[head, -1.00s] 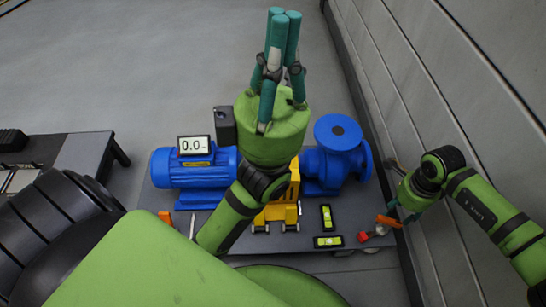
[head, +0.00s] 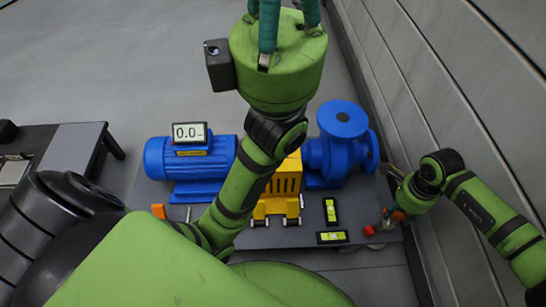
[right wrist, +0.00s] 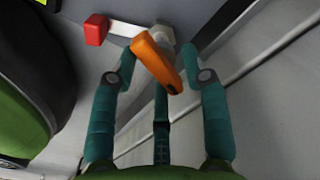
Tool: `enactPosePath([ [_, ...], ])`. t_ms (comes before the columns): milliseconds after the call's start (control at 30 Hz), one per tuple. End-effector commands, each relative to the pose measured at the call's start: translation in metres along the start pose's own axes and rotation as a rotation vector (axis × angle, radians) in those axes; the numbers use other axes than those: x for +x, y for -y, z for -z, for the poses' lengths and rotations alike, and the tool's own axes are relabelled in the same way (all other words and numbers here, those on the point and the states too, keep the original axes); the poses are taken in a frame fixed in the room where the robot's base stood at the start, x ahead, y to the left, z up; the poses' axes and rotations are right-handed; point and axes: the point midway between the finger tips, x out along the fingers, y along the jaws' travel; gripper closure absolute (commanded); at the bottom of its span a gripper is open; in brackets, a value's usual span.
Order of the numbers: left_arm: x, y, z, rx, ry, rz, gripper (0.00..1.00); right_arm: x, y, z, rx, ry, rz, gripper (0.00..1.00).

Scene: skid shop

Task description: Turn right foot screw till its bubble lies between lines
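The right foot screw has an orange handle (head: 398,215) at the right front of the base plate. In the right wrist view the handle (right wrist: 157,62) lies slantwise between my fingers, by a pale nut (right wrist: 164,36). My right gripper (right wrist: 160,62) has its fingers spread around the handle, and contact is unclear. It also shows in the head view (head: 392,213). Two yellow-green levels, one lengthwise (head: 330,211) and one crosswise (head: 332,237), lie on the plate; their bubbles are too small to read. My left gripper (head: 290,20) is raised, its fingertips cut off by the top edge.
A red block (head: 369,231) on a bar sits beside the right screw. A blue motor (head: 190,160), yellow coupling guard (head: 285,185) and blue pump (head: 342,145) stand on the plate (head: 290,238). Another orange handle (head: 158,211) is at left. A wall runs close on the right.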

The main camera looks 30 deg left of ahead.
Motion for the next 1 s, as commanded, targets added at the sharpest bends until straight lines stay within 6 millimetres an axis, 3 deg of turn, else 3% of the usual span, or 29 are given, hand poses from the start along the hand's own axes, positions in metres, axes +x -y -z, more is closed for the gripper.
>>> enactPosePath([
  [33,0.000,0.000,0.000,0.000,0.000,0.000,1.00,0.000,0.001,0.000,0.000,-0.001,0.002,0.81],
  [100,0.000,0.000,0.000,0.000,0.000,0.000,1.00,0.000,0.001,0.000,0.001,-0.001,0.004,1.00],
  [300,0.001,0.000,0.000,0.000,0.000,0.001,1.00,-0.002,0.004,0.001,0.013,0.000,0.011,1.00],
  [533,0.012,0.002,-0.001,0.000,0.000,0.001,1.00,-0.005,0.005,0.001,0.228,0.000,0.014,1.00],
  [867,0.013,0.002,-0.001,0.000,0.000,0.001,1.00,-0.004,0.006,0.003,0.270,0.001,0.017,1.00],
  [1000,0.022,0.003,-0.002,0.000,0.000,0.001,1.00,-0.006,0.006,0.003,0.407,0.001,0.017,1.00],
])
